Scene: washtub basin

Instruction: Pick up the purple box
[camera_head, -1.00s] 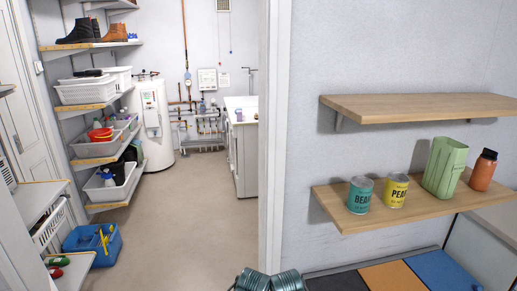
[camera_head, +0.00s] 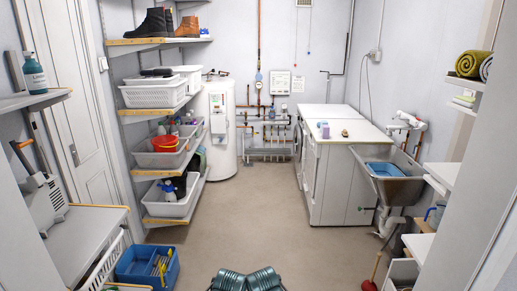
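A small light purple box (camera_head: 323,130) stands on the white top of the appliances along the right side of the room, well ahead of me. It is small in the picture, and nothing touches it from my side. Beside it on the same top lies a small brownish item (camera_head: 345,133). Two dark ribbed parts of mine show at the bottom edge of the view, far from the box. No gripper fingers are visible.
The floor (camera_head: 260,215) ahead is clear. Shelves with white baskets (camera_head: 155,95) line the left, with a blue bin (camera_head: 148,265) below. A sink with a blue basin (camera_head: 387,170) and a plunger (camera_head: 372,275) are at right. A water heater (camera_head: 223,130) stands behind.

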